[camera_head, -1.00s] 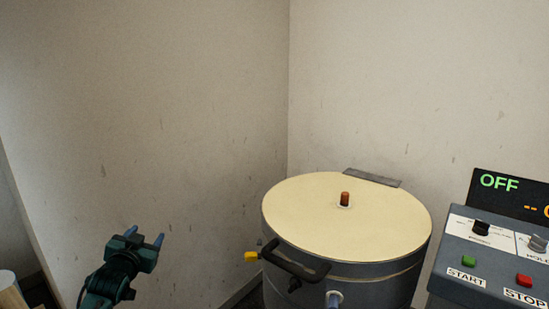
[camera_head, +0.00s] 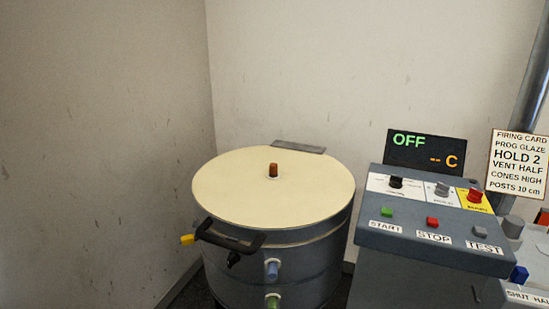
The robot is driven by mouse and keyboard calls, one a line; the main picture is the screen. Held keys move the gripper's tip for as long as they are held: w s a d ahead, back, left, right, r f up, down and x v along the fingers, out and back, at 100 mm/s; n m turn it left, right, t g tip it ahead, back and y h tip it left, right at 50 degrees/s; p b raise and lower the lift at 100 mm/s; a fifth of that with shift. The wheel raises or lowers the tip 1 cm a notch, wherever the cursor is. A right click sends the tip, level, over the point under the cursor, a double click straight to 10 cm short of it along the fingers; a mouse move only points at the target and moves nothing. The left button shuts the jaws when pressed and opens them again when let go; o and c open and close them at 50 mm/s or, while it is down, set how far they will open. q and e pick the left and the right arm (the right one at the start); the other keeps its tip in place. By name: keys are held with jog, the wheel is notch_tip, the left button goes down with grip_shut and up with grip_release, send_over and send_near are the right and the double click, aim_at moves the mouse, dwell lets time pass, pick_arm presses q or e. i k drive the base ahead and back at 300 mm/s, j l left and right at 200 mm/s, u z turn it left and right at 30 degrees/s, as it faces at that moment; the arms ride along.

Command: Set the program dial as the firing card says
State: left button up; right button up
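The firing card (camera_head: 517,163) hangs at the right edge and reads PROG GLAZE, HOLD 2, VENT HALF, CONES HIGH, POSTS 10 cm. The grey control box (camera_head: 400,262) stands left of it. On its top panel are a black knob (camera_head: 396,182) on a white plate at the left, a grey knob (camera_head: 441,188) in the middle and a red knob (camera_head: 474,195) on a yellow plate. The small lettering around the black knob is too small to read, so its setting cannot be told. The display (camera_head: 425,151) reads OFF and -- C. Neither gripper is in view.
The round kiln (camera_head: 270,195) with a cream lid stands left of the box, its dark handle (camera_head: 230,238) at the front. Green START (camera_head: 387,212), red STOP (camera_head: 432,222) and grey TEST (camera_head: 479,231) buttons line the box. A blue knob (camera_head: 519,275) sits at lower right.

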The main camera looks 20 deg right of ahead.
aim_at(396, 182)
jog(key=z, duration=1.5)
